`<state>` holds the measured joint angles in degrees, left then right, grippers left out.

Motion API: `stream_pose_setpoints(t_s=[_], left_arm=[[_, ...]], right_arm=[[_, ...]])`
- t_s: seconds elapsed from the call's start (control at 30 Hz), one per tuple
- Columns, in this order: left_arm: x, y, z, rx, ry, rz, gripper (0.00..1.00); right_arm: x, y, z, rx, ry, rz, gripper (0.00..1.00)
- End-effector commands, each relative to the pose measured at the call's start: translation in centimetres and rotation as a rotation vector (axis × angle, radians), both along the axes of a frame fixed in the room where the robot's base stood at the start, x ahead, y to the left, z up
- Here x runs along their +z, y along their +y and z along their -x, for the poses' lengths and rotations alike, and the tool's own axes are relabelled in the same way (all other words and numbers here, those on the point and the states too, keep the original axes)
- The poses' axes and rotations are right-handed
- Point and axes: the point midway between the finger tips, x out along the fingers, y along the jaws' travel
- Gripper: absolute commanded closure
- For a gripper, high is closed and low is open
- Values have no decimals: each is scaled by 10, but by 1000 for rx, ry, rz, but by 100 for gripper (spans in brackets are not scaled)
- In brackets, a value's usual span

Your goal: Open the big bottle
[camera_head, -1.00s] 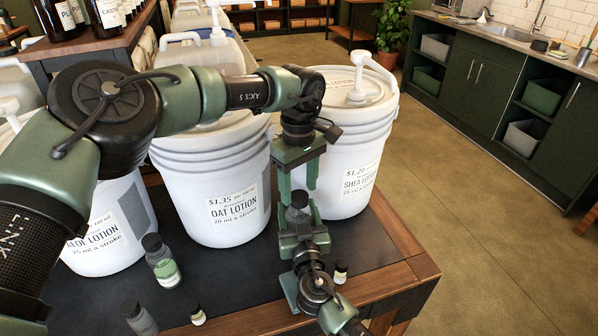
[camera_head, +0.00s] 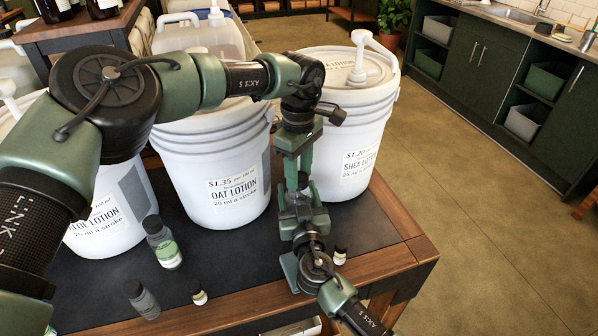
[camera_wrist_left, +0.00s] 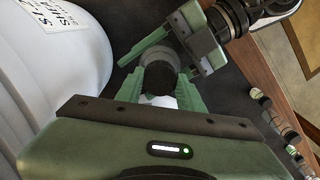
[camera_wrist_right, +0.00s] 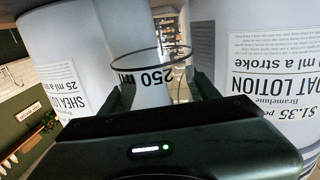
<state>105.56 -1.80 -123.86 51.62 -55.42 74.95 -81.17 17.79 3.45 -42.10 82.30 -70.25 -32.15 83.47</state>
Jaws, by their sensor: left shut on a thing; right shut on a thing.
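The big bottle stands upright between my two grippers at the front right of the table. Its dark cap (camera_head: 303,181) shows in the head view and, from above, in the left wrist view (camera_wrist_left: 158,80). My left gripper (camera_head: 299,178) reaches down from above and is shut on the cap. My right gripper (camera_head: 303,208) comes from the front and is shut on the bottle's body. The body, marked 250 ml, shows upside down in the right wrist view (camera_wrist_right: 150,88); in the head view my right gripper mostly hides it.
White buckets labelled oat lotion (camera_head: 215,165) and shea lotion (camera_head: 350,130) stand close behind the grippers. A green-labelled bottle (camera_head: 162,243), a grey bottle (camera_head: 142,300) and small bottles (camera_head: 198,293) (camera_head: 339,255) stand on the table (camera_head: 235,265).

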Motion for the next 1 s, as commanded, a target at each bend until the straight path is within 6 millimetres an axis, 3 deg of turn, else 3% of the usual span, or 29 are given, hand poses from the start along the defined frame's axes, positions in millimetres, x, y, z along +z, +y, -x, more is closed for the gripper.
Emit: stream_pose_setpoints(t_s=[0.3, 0.33, 0.4, 0.77, 1.0], left_arm=[[0, 1, -1, 50, -3, -1, 100], [0, 1, -1, 50, -3, -1, 60], [0, 1, -1, 49, -3, -1, 41], [2, 0, -1, 48, -2, 0, 41], [30, 0, -1, 48, -3, 2, 41]], right_arm=[[0, 0, 0, 0, 0, 0, 100], [0, 0, 0, 0, 0, 0, 100], [0, 0, 0, 0, 0, 0, 100], [0, 0, 0, 0, 0, 0, 100], [0, 0, 0, 0, 0, 0, 100]])
